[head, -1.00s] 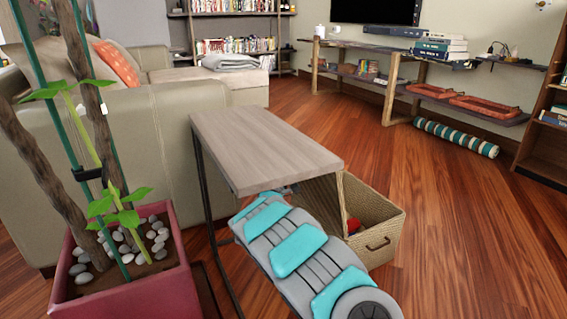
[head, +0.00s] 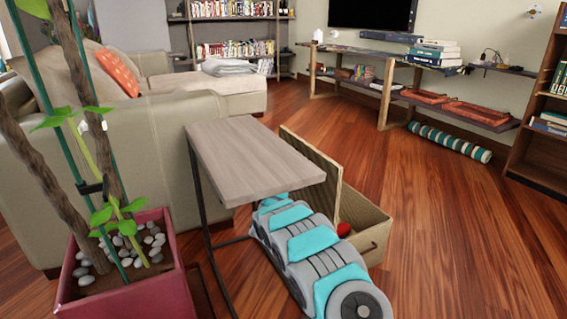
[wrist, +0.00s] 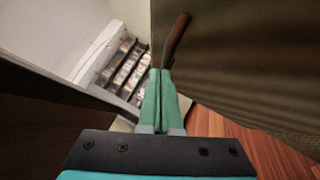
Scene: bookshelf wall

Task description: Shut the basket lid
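The woven basket (head: 375,232) stands on the floor beside the small table. Its lid (head: 322,172) is open and stands up steeply on the basket's left side, its top partly past the tabletop edge. A red item (head: 343,229) is inside. My arm reaches under the tabletop on the lid's left side, and my gripper is hidden there in the head view. In the wrist view my gripper's green fingers (wrist: 160,105) are together with nothing seen between them. They are close to the lid's woven face (wrist: 235,60) and its brown handle (wrist: 176,38); contact is unclear.
The side table (head: 255,155) overhangs my arm, with its thin frame on the left. A potted plant (head: 125,270) stands at the front left and a sofa (head: 165,140) behind. The wooden floor (head: 450,230) right of the basket is clear.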

